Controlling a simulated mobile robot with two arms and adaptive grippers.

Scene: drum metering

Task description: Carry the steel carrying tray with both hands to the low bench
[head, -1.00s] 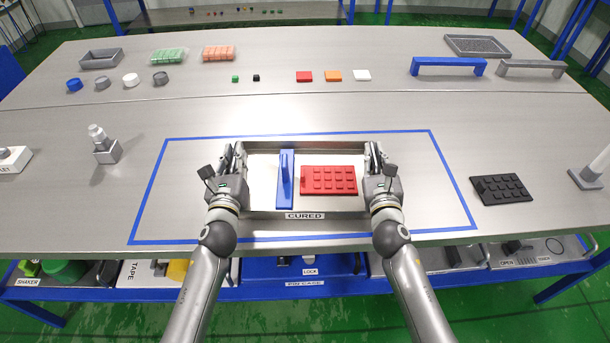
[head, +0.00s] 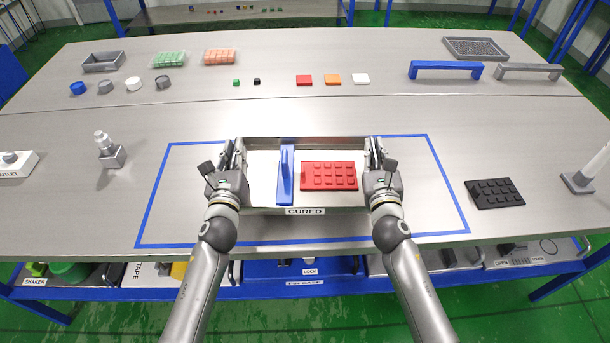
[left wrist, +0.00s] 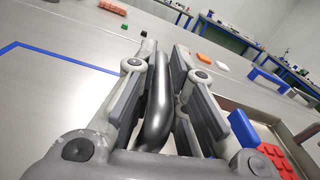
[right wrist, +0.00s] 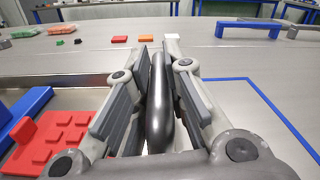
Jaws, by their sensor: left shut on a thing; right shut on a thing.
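The steel carrying tray (head: 345,143) is in the middle of the head view, above the blue-taped area of the steel table. It bears a label reading CURED at its front. A blue upright-finned piece (head: 285,180) and a red studded plate (head: 328,176) lie in it. My left gripper (head: 236,150) is shut on the tray's left handle (left wrist: 160,105). My right gripper (head: 375,150) is shut on its right handle (right wrist: 158,105). The tray looks level and slightly raised. No bench is clearly identifiable as the low bench.
A black studded plate (head: 494,193) lies right of the blue tape (head: 452,190). Caps, coloured blocks, a blue bridge-shaped bracket (head: 445,70) and a grey one stand at the back. A blue lower shelf (head: 250,292) with bins runs below the front edge.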

